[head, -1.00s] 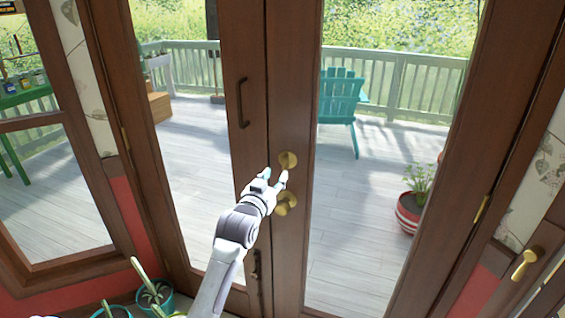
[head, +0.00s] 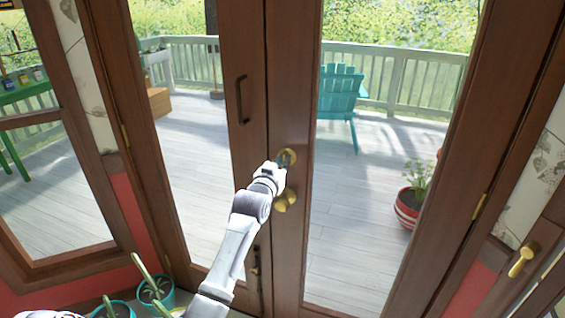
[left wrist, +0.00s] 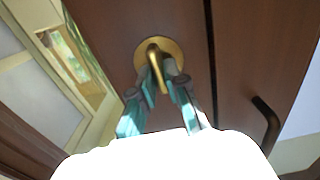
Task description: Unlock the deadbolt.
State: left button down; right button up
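The brass deadbolt (head: 289,156) sits on the brown double door, above a round brass knob (head: 285,201). In the left wrist view its round plate (left wrist: 173,45) carries a brass turn piece (left wrist: 156,58), tilted slightly from upright. My left gripper (head: 283,164) is at the deadbolt and covers part of it in the head view. In the left wrist view its teal-padded fingers (left wrist: 160,76) stand on either side of the turn piece, with a small gap on the right side. Whether the left finger touches it is unclear. My right gripper is not in view.
A dark pull handle (head: 241,101) is on the left door leaf. Potted plants (head: 154,289) stand at the lower left. Another brass handle (head: 523,260) is at the far right. Beyond the glass are a deck and a teal chair (head: 340,95).

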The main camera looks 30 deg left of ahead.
pick_arm(q)
jog(key=shift+n, duration=0.3)
jog(key=n+p, duration=0.2)
jog(key=n, duration=0.4)
jog(key=n+p, duration=0.2)
jog(key=n, duration=0.4)
jog(key=n+p, duration=0.2)
jog(key=n, duration=0.3)
jog(key=shift+a+f+n, duration=0.25)
jog(key=shift+f+n, duration=0.05)
jog(key=shift+n, duration=0.1)
dwell(0.4)
jog(key=c, duration=1.2)
grip_release()
jog(key=shift+s, duration=0.15)
jog(key=v, duration=1.1)
jog(key=shift+s, duration=0.4)
